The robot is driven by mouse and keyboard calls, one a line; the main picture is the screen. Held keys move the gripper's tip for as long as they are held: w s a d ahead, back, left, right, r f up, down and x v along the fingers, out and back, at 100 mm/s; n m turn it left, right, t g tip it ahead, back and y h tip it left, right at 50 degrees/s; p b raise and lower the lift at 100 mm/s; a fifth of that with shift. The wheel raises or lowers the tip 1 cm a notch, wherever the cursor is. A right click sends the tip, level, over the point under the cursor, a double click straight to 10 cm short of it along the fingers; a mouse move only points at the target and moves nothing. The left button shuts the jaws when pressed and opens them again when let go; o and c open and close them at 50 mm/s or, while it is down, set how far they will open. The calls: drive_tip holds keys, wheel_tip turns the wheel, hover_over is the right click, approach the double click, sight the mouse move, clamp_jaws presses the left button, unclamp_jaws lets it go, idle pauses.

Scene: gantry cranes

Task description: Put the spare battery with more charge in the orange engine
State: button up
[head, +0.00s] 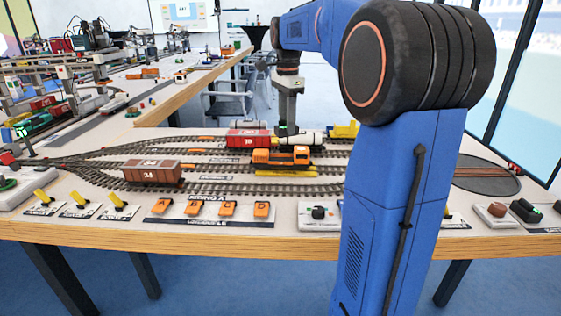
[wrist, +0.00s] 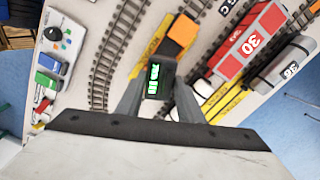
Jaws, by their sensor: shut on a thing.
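The orange engine (head: 281,157) stands on a track near the middle of the table. In the wrist view the orange engine (wrist: 180,33) shows just beyond my gripper, partly covered by what I hold. My gripper (wrist: 157,88) is shut on a dark battery (wrist: 154,77) with lit green bars on its face. The battery sits between the two fingers, over the tracks and close to the engine's dark end; I cannot tell its exact height. In the head view my gripper (head: 286,124) is behind the engine and the battery is hidden. I cannot make out a second spare battery for certain.
A red wagon (wrist: 246,45) and a grey tank wagon (wrist: 282,66) stand right of the engine in the wrist view. A brown wagon (head: 152,172) stands on a nearer track. Switch levers (head: 82,199) and orange lettered blocks (head: 228,208) line the front edge.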

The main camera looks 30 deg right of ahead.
sight(282, 121)
drive_tip(key=m, duration=0.1)
drive_tip(key=a+m, duration=0.1)
drive_tip(key=m, duration=0.1)
drive_tip(key=w+r+m, duration=0.1)
drive_tip(key=shift+a+m, duration=0.15)
drive_tip(key=shift+m, duration=0.25)
drive_tip(key=shift+f, duration=5)
drive_tip(key=shift+f, duration=0.1)
drive_tip(key=o, duration=1.2)
wheel_tip(282, 121, up, 12)
drive_tip(key=shift+r, duration=0.15)
drive_tip(key=shift+s, duration=0.1)
